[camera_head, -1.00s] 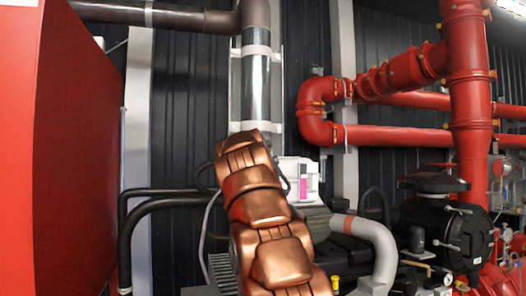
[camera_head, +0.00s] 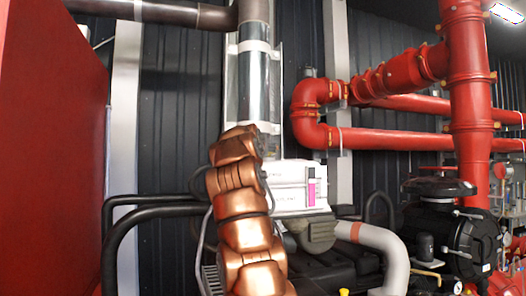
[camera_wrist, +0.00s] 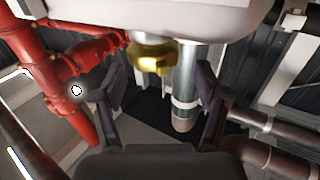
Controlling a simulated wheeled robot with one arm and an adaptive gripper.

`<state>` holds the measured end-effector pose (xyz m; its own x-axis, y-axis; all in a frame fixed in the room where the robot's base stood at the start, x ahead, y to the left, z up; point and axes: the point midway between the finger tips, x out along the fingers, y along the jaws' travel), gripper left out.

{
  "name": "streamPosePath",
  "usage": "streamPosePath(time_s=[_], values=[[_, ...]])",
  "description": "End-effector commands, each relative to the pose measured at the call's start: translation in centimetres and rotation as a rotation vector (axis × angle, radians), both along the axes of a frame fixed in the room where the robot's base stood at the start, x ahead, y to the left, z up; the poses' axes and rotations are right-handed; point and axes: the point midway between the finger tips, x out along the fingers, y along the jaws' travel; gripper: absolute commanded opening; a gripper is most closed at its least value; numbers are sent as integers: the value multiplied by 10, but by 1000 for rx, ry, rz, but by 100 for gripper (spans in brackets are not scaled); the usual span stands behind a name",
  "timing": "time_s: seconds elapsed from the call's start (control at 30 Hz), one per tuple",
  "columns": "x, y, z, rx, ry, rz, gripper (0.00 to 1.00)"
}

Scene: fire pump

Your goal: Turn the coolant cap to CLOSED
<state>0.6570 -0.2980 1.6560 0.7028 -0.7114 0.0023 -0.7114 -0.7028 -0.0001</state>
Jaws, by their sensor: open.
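The coolant cap (camera_wrist: 152,57) is a brass-coloured lobed knob on the white coolant tank (camera_wrist: 160,17) in the wrist view. My gripper (camera_wrist: 160,82) is open, with one dark finger on each side of the picture. The cap shows between and just beyond the fingertips, and I see no contact. In the head view the white tank (camera_head: 297,188) with a pink strip stands behind my copper arm. The cap and the gripper fingers cannot be made out there. No cap position marking is legible.
Red pipes (camera_head: 380,140) run right of the tank, and a grey vertical pipe (camera_head: 254,85) rises behind it. Black hoses (camera_head: 150,205) lie to the left. A red panel (camera_head: 45,150) fills the far left. A pale curved pipe (camera_head: 380,238) sits lower right.

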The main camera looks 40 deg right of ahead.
Motion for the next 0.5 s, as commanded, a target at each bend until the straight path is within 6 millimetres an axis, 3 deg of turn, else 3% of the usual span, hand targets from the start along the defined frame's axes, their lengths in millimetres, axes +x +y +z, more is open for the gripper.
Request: streamPosePath(time_s=[0.5], values=[[39, -48, 2, 1, 6, -8, 74]])
